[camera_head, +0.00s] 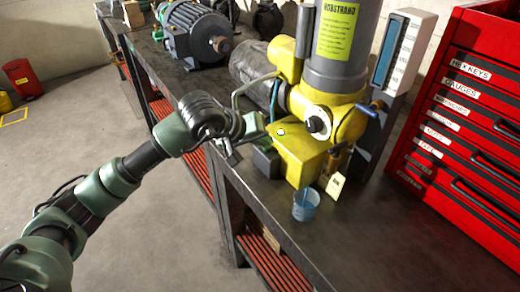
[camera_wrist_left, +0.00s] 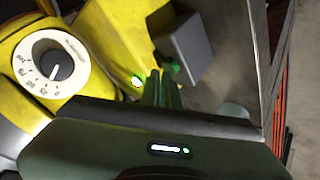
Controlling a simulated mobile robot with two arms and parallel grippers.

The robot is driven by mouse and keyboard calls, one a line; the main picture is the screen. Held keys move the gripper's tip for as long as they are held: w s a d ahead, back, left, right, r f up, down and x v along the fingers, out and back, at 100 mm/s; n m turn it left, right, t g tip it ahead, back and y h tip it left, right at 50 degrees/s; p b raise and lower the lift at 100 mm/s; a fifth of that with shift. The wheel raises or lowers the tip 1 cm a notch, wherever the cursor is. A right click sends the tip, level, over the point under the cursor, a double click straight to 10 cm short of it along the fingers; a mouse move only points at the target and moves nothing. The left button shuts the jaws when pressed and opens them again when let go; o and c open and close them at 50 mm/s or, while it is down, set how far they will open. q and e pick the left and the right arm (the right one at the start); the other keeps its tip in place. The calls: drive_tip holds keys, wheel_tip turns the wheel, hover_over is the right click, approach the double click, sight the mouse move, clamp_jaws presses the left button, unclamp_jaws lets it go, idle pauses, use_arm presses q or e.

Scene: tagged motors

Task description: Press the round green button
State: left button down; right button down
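The round green button (camera_wrist_left: 137,81) is a small glowing disc on the yellow housing of the machine. In the head view it shows as a small bright spot (camera_head: 281,132) on the yellow box under the grey column. My left gripper (camera_head: 238,150) is beside the machine, to the left of the button. In the left wrist view its fingers (camera_wrist_left: 164,88) lie close together with nothing between them, and their tips appear just to the right of the button. Whether they touch the housing cannot be told. My right gripper is not in view.
A white-rimmed dial (camera_wrist_left: 57,65) sits near the button. A grey box (camera_wrist_left: 190,45) juts out beside the fingers. A blue cup (camera_head: 305,206) and a small tag (camera_head: 335,186) stand on the dark bench (camera_head: 375,235). A red drawer cabinet (camera_head: 465,115) stands at right.

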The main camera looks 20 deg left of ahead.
sight(266, 149)
use_arm(q)
drive_tip(key=shift+s+f, duration=0.15)
drive_tip(key=shift+f, duration=0.35)
drive_tip(key=shift+r, duration=0.1)
drive_tip(key=shift+w+d+r, duration=0.15)
drive_tip(key=shift+w+r, duration=0.05)
drive_tip(key=shift+r, duration=0.45)
drive_tip(key=shift+w+d+r, duration=0.15)
drive_tip(key=shift+d+r, duration=0.05)
drive_tip(key=shift+r, duration=0.05)
drive_tip(key=shift+a+r, duration=0.1)
drive_tip(key=shift+r, duration=0.05)
drive_tip(key=shift+r+p, duration=0.35)
drive_tip(key=shift+p, duration=0.05)
drive_tip(key=shift+r+p, duration=0.85)
drive_tip(key=shift+r, duration=1.75)
